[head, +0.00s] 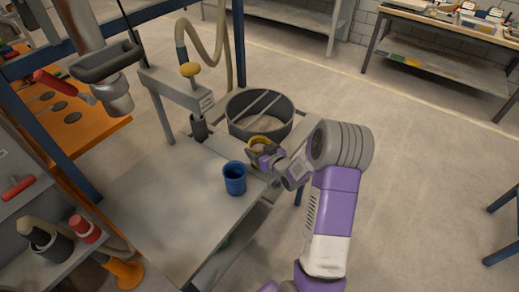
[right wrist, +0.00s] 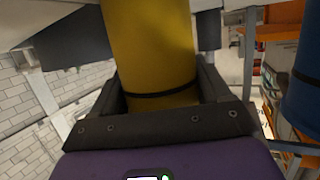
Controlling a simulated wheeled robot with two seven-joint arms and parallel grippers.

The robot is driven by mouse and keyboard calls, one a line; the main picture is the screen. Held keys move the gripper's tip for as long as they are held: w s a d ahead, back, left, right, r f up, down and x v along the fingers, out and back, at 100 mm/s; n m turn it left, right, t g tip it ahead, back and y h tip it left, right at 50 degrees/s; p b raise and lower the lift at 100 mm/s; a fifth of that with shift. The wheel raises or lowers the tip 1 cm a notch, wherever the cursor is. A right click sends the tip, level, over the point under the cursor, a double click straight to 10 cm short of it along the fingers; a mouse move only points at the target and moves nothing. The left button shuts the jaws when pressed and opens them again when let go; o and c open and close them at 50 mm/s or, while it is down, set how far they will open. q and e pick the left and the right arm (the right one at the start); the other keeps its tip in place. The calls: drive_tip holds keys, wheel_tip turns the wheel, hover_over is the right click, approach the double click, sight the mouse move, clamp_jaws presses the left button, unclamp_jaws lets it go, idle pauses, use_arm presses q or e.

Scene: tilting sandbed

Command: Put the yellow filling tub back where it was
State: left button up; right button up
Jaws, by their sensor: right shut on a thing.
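The yellow filling tub (head: 258,141) is in my right gripper (head: 262,153), between the blue tub and the round dark pan at the right part of the grey table (head: 165,205). The gripper partly hides it. In the right wrist view the yellow tub (right wrist: 152,45) fills the space between the two dark fingers (right wrist: 155,95), which are shut on it, and a thin dark band crosses it. It looks about upright. I cannot tell whether its base touches the table. My left gripper is not in view.
A blue tub (head: 235,180) stands on the table just left of and nearer than the yellow one. The round pan (head: 284,124) with a crossbar is right behind. The table's front left is clear.

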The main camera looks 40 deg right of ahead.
drive_tip(key=shift+f, duration=0.15)
drive_tip(key=o, duration=1.4)
drive_tip(key=shift+o, duration=0.2)
drive_tip(key=shift+s+r, duration=0.3)
drive_tip(key=shift+s, duration=0.05)
drive_tip(key=p+v, duration=0.1)
drive_tip(key=v, duration=1)
drive_tip(key=shift+p, duration=0.35)
drive_tip(key=shift+s, duration=0.15)
